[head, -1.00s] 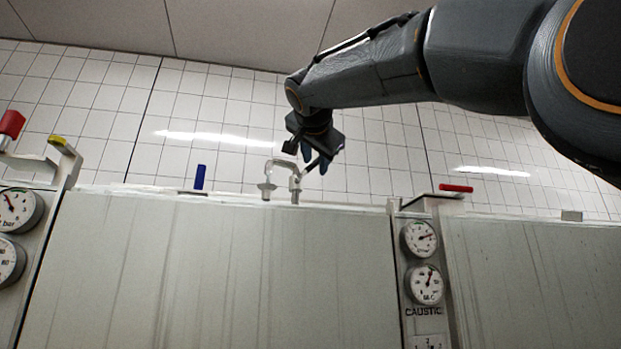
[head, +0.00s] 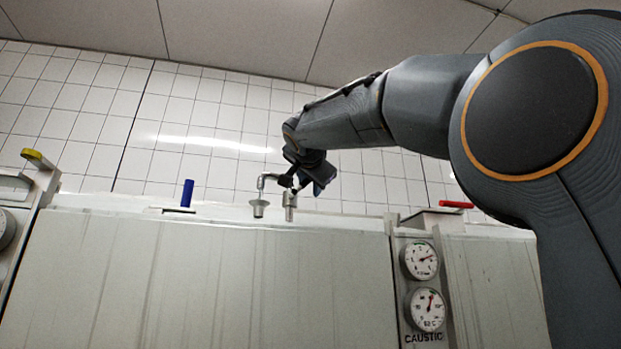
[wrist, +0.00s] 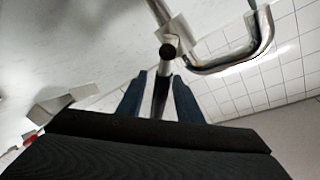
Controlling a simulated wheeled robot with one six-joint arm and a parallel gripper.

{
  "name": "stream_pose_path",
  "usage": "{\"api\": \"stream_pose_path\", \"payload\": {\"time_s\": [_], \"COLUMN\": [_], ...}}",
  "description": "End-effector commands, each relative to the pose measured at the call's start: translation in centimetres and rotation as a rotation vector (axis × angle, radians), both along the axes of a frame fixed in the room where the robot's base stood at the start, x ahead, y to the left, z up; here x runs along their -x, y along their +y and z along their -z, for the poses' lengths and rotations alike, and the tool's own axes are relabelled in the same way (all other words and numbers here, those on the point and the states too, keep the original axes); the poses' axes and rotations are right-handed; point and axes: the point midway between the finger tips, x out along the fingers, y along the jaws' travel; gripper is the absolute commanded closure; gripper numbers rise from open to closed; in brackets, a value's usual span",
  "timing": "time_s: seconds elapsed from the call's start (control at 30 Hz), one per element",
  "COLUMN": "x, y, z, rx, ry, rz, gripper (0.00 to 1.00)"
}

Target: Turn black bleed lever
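The black bleed lever (wrist: 163,88) shows in the wrist view as a dark rod below a round black end (wrist: 168,50), beside the metal pipe fitting (wrist: 174,32). My gripper (wrist: 158,82) has one blue finger on each side of the rod. The fingers are apart; whether they touch the rod is not clear. In the head view my gripper (head: 302,186) is just above and beside the metal outlet (head: 290,203) on top of the cabinet. The lever is too small and dark to make out there.
A curved spout (head: 260,190) stands left of my gripper. A blue handle (head: 187,193) is further left, a red handle (head: 455,205) to the right, and a yellow-topped lever (head: 33,155) at far left.

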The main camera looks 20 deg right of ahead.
Motion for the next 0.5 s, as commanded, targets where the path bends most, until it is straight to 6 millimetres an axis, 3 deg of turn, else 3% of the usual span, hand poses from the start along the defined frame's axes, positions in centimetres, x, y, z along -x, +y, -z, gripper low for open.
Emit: {"api": "stream_pose_path", "payload": {"time_s": [0.43,0.5], "x": [-0.87,-0.86], "y": [-0.24,-0.24], "z": [0.06,0.06], "rx": [-0.001,-0.001], "ry": [0.0,0.0], "rz": [0.0,0.0], "gripper": [0.68,0.79]}}
